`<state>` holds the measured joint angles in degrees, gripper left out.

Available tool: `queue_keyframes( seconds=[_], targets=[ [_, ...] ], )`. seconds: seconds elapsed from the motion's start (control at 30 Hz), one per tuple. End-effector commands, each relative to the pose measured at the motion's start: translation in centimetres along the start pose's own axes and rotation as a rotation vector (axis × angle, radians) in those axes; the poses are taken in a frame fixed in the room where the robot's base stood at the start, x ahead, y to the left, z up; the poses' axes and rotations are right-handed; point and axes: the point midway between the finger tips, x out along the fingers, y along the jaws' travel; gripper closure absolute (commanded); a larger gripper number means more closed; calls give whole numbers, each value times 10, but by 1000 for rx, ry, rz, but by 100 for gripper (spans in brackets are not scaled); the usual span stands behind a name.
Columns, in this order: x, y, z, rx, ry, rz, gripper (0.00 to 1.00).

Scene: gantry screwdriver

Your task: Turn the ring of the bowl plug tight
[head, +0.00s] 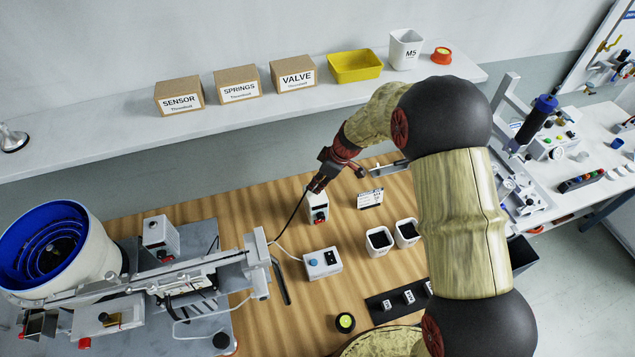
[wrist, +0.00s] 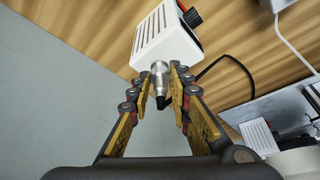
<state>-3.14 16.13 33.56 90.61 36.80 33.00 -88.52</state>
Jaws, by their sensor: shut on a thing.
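My gripper (head: 317,186) is over the small white control box (head: 318,212) on the wooden bench. In the wrist view its two yellow-and-black fingers (wrist: 163,82) are closed in on both sides of the bowl plug's silvery ring (wrist: 159,69). The plug is in line with the end face of the white box (wrist: 165,38) and appears to meet it. The plug's black rear end (wrist: 160,103) points back between the fingers. A black cable (wrist: 235,60) loops out from behind the right finger. The ring's thread and any gap at the box cannot be made out.
The bowl feeder (head: 58,245) with its blue bowl stands left. A switch box (head: 322,263), a small label stand (head: 369,199) and two white bins (head: 379,241) are on the bench nearby. A shelf (head: 240,117) with cartons runs behind.

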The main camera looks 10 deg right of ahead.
Motion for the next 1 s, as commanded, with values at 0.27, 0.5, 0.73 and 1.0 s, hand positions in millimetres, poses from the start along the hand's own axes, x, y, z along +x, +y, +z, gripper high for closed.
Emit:
queue_keyframes(
  seconds=[0.27, 0.5, 0.73, 1.0],
  targets=[
    [0, 0, 0, 0, 0, 0, 100],
    [0, 0, 0, 14, 0, 6, 100],
    [0, -1, 0, 97, 0, 42, 100],
    [-1, -4, -2, 299, 0, 125, 100]
  ],
)
